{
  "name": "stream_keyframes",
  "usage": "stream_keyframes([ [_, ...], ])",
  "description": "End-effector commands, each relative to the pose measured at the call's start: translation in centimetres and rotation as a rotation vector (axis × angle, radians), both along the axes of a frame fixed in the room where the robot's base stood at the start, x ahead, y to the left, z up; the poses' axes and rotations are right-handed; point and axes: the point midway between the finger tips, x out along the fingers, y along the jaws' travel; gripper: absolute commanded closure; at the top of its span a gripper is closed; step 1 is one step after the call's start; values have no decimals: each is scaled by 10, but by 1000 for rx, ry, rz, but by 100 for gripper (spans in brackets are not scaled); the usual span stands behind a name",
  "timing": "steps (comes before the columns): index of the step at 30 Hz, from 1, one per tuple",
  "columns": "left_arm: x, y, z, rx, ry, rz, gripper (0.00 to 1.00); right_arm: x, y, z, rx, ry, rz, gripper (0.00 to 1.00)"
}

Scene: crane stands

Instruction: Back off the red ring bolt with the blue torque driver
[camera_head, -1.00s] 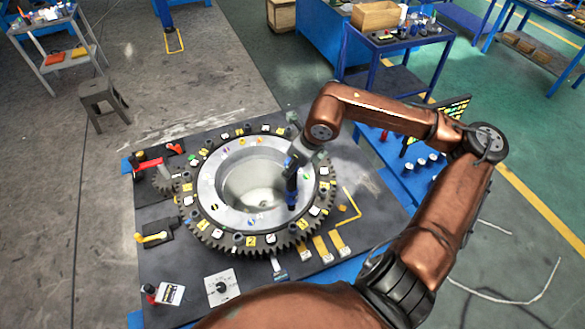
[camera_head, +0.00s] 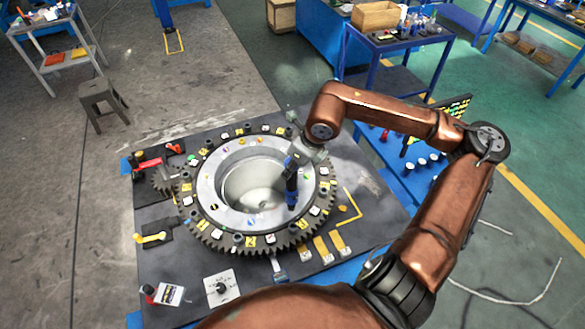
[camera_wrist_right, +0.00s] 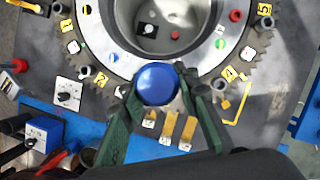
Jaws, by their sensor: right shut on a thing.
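My right gripper (camera_wrist_right: 165,100) is shut on the blue torque driver (camera_wrist_right: 157,84). The driver's round blue cap faces the wrist camera between the two green fingers. In the head view the driver (camera_head: 291,188) stands roughly upright over the right side of the silver ring (camera_head: 212,190), below the right gripper (camera_head: 298,158). The driver's tip is hidden in the wrist view, and I cannot tell whether it touches a bolt. A red bolt (camera_wrist_right: 236,15) shows on the ring in the wrist view, up and right of the driver, apart from its cap. The left gripper is not in view.
A dark toothed gear (camera_head: 215,238) with several yellow and white tags surrounds the ring. A red-handled part (camera_head: 148,164), a yellow-handled part (camera_head: 152,238) and a white dial plate (camera_head: 221,288) sit on the dark board. A blue bench (camera_head: 415,185) with several cups stands right.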

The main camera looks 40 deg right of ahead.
Motion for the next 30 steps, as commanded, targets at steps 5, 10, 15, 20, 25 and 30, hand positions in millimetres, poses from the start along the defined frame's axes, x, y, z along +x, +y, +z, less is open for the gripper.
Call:
stream_keyframes([
  [5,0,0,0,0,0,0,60,1,0,1,1,-3,0,100],
  [10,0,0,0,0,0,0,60,1,0,1,1,-3,0,100],
  [15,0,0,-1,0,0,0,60,1,0,1,1,-3,0,100],
  [20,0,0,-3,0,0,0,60,1,0,0,1,-3,0,100],
  [25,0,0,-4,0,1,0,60,0,0,0,0,-2,0,100],
  [30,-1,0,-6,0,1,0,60,0,0,0,0,-2,0,100],
])
